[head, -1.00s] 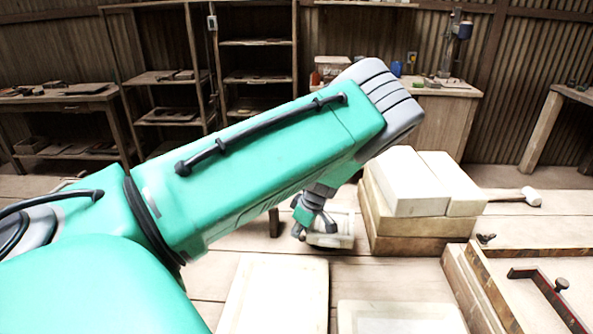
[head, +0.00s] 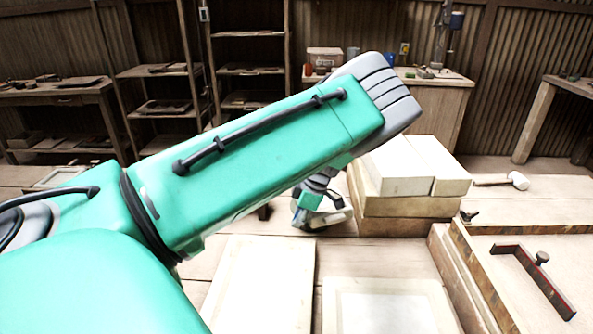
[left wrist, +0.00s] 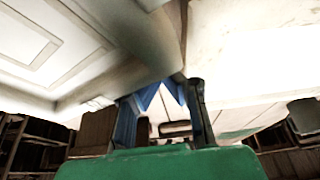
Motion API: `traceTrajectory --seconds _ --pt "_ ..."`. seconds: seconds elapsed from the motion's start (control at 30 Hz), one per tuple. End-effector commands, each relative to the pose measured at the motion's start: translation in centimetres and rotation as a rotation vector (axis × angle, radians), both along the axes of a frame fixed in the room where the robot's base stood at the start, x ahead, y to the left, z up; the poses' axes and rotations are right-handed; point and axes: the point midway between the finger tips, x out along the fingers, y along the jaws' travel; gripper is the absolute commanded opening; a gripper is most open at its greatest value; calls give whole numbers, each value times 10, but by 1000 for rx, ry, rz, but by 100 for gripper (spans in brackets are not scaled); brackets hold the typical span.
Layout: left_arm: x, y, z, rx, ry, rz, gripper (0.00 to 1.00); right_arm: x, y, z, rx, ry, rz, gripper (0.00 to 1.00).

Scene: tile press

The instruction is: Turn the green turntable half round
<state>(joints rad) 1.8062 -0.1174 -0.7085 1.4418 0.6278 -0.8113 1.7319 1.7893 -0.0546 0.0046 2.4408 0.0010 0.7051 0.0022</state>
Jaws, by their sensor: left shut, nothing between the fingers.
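I cannot make out a green turntable for certain in either view; my green left arm covers much of the head view. My left gripper (head: 304,217) is small and partly hidden below the arm's end. It is shut with nothing between its fingers. A small pale piece (head: 335,217) lies right at the gripper, partly covered by it; I cannot tell whether they touch. The fingers also show in the left wrist view (left wrist: 165,115), with pale surfaces close around them. My right gripper is not in view.
Stacked pale blocks (head: 405,205) stand just right of the gripper. Two pale flat panels (head: 262,280) (head: 385,303) lie in front. A wood-edged table (head: 500,265) with a dark red bracket (head: 535,280) and a white-headed mallet (head: 518,180) are at the right.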

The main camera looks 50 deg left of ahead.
Motion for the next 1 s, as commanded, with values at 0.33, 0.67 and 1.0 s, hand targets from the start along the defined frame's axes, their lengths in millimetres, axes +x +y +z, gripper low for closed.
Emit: traceTrajectory --seconds 0.33,0.67,1.0 --pt "6 -9 -1 0 -1 163 0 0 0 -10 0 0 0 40" --pt "10 -16 0 0 -1 264 0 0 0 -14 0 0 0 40" --pt "12 -19 0 -1 0 302 0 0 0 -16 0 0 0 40"
